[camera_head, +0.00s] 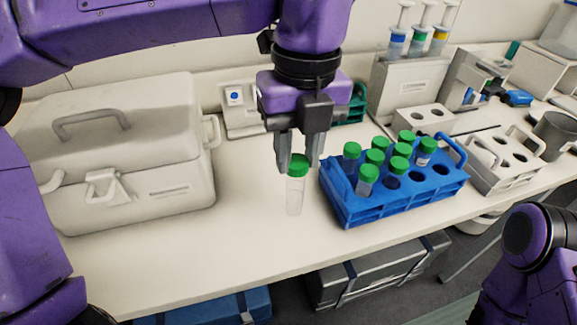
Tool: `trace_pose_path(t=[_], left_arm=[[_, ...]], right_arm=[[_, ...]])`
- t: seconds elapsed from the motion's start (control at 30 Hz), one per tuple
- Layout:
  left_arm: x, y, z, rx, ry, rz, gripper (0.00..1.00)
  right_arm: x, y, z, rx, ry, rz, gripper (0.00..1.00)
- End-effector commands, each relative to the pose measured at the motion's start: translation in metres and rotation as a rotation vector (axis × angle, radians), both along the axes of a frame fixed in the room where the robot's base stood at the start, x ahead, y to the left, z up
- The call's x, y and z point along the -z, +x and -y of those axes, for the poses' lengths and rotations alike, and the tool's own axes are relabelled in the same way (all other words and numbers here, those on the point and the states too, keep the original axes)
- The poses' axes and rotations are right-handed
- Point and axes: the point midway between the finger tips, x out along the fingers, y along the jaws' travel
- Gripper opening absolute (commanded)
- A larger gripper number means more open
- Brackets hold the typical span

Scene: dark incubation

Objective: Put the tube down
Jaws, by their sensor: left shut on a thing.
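My left gripper (298,160) points down over the middle of the bench and is shut on the green cap of a clear tube (295,195). The tube hangs upright and looks empty. It is to the left of a blue rack (350,205) that holds several green-capped tubes (376,157). Some holes at the rack's right and front are empty. I cannot tell whether the tube's lower end touches the bench top. My right gripper is not in view; only part of my right arm shows at the lower right.
A large white case (120,150) stands on the bench (230,240) at the left. A white rack (500,160), a grey cup (557,130) and syringes in a stand (410,85) are to the right and behind.

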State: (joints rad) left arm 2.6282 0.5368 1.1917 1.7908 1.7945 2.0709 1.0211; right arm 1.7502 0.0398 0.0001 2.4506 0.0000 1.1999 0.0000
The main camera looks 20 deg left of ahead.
Motion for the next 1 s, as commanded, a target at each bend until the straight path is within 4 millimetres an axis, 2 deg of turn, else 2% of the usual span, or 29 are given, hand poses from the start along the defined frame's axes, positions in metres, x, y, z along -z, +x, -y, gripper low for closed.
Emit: trace_pose_path(t=[0.03,0.1,0.33,0.4,0.5,0.87,0.9,0.97,1.0], left_arm=[[0.013,0.006,-0.006,0.003,0.002,-0.006,0.0],[0.026,0.015,-0.012,0.003,0.0,-0.005,0.0],[0.053,0.032,-0.026,0.002,0.001,-0.006,0.0],[0.068,0.032,-0.026,0.005,0.003,-0.005,0.0],[0.081,0.032,-0.025,0.005,0.001,-0.002,0.0],[0.087,0.032,-0.025,0.004,0.001,-0.001,0.0],[0.086,0.032,-0.025,0.004,0.001,-0.001,0.4],[0.085,0.032,-0.025,0.004,0.001,-0.001,0.59],[0.085,0.032,-0.025,0.004,0.001,-0.001,0.59]], right_arm=[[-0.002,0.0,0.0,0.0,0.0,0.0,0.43],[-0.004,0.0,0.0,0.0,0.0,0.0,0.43],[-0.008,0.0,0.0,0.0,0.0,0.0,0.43],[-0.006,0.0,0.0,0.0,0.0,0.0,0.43],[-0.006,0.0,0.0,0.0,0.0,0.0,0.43],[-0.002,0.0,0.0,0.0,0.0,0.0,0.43],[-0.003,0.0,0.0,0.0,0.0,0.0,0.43],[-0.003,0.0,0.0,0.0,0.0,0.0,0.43],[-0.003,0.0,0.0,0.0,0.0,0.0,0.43]])
